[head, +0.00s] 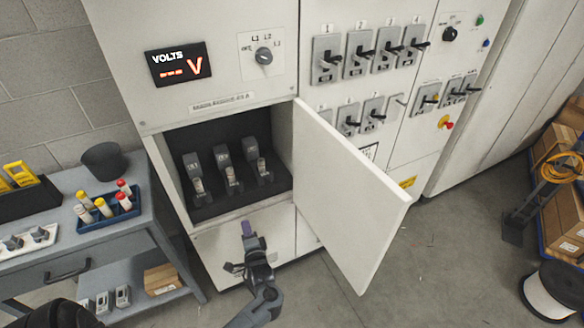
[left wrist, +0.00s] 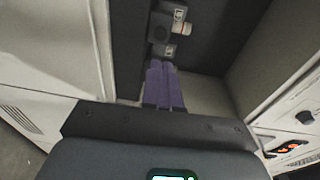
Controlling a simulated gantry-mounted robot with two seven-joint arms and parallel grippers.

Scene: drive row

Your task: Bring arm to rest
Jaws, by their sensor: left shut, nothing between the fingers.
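My left gripper (head: 247,232) is in front of the open cabinet compartment, just below its lower edge in the head view. Its purple fingers are shut together with nothing between them. In the left wrist view the shut fingers (left wrist: 163,88) point toward the compartment's dark back panel, where one grey and white fitting (left wrist: 168,30) shows just beyond the tips. The compartment (head: 213,207) holds three dark fittings (head: 228,170) with pale lower ends. Its white door (head: 352,195) stands swung open to the right. My right gripper does not show.
A grey workbench (head: 120,228) stands at the left with a blue tray (head: 107,213) of capped tubes and a dark cup (head: 104,161). A voltmeter (head: 179,64) and switches line the cabinet.

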